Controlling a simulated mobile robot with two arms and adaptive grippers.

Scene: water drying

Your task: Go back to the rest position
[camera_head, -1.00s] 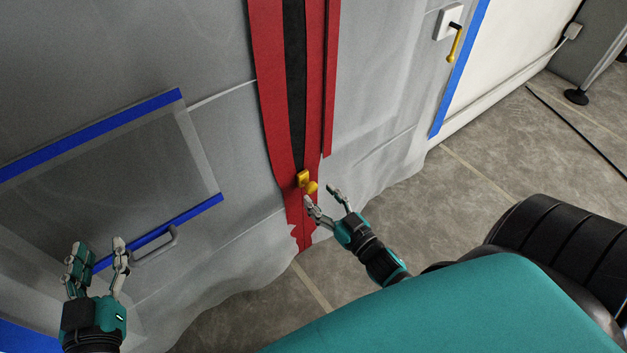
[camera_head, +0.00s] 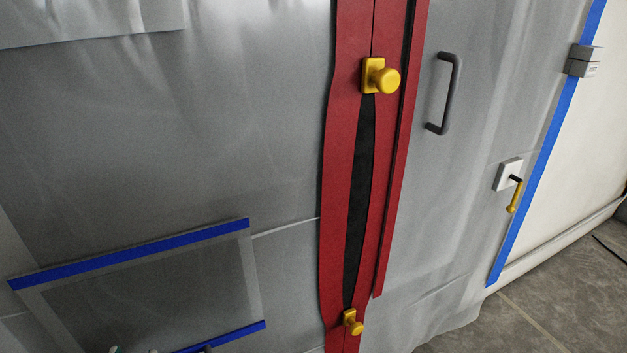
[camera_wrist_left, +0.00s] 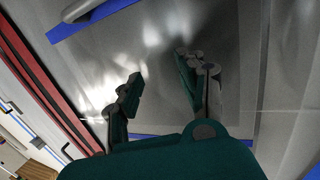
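My left gripper (camera_wrist_left: 158,80) shows in the left wrist view with its two teal-and-grey fingers apart and nothing between them. It faces the grey plastic sheet with the blue-taped panel. In the head view only small tips of my left gripper (camera_head: 133,350) show at the bottom edge, below the blue-taped panel (camera_head: 160,295). My right gripper is outside the head view.
A grey sheet wall (camera_head: 230,120) fills the front. A red zipper strip (camera_head: 343,200) with a dark gap carries an upper yellow knob (camera_head: 386,80) and a lower yellow knob (camera_head: 354,326). A dark handle (camera_head: 452,92) is to its right. Floor (camera_head: 560,290) is clear at lower right.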

